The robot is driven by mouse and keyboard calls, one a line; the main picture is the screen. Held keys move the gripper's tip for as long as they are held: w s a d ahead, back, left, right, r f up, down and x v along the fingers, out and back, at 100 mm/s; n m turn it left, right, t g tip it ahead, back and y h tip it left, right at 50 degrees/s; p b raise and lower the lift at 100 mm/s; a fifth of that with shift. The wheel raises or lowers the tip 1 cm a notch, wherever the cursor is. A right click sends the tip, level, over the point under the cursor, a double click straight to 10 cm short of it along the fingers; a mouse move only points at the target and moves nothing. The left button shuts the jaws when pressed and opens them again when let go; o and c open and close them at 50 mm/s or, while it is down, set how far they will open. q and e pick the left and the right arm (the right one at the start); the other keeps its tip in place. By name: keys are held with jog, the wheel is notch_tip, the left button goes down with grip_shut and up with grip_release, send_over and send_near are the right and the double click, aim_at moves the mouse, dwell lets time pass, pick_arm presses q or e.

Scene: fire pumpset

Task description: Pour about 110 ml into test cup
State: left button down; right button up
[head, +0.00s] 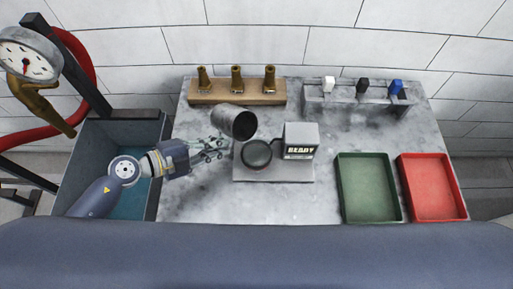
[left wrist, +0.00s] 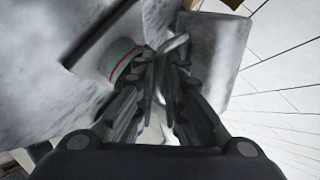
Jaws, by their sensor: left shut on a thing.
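A grey metal jug (head: 228,118) is held up by my left gripper (head: 222,147). The jug is tilted, with its dark mouth towards the right, above and just left of the test cup (head: 257,155). No stream of liquid can be made out. The round test cup stands on the scale (head: 290,172); its fill level cannot be told. In the left wrist view, my left gripper (left wrist: 167,62) is shut on the jug's handle (left wrist: 178,42). The jug body (left wrist: 215,60) is to the right, and the test cup (left wrist: 122,62), with a red line, is to the left.
The scale's display box (head: 300,142) reads "READY". A wooden rack (head: 230,99) with several brass nozzles and a grey rack (head: 345,104) stand at the back. A green tray (head: 368,213) and a red tray (head: 432,213) are at the right. A gauge (head: 28,55) hangs over a basin (head: 140,207) at left.

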dwell(0.3)
pick_arm(q)
jog(key=shift+r+m, duration=0.1)
jog(key=shift+m, duration=0.3)
jog(key=shift+w+r+m+t+y, duration=0.1)
jog(key=shift+r+m+t+y, duration=0.2)
jog(key=shift+y, duration=0.2)
dwell(0.6)
jog(key=shift+r+p, duration=0.1)
jog(key=shift+p, duration=0.35)
jog(key=shift+w+f+n+h+b, duration=0.1)
jog(key=shift+f+n+h+b, duration=0.35)
jog(key=shift+n+h+b, duration=0.1)
dwell(1.1)
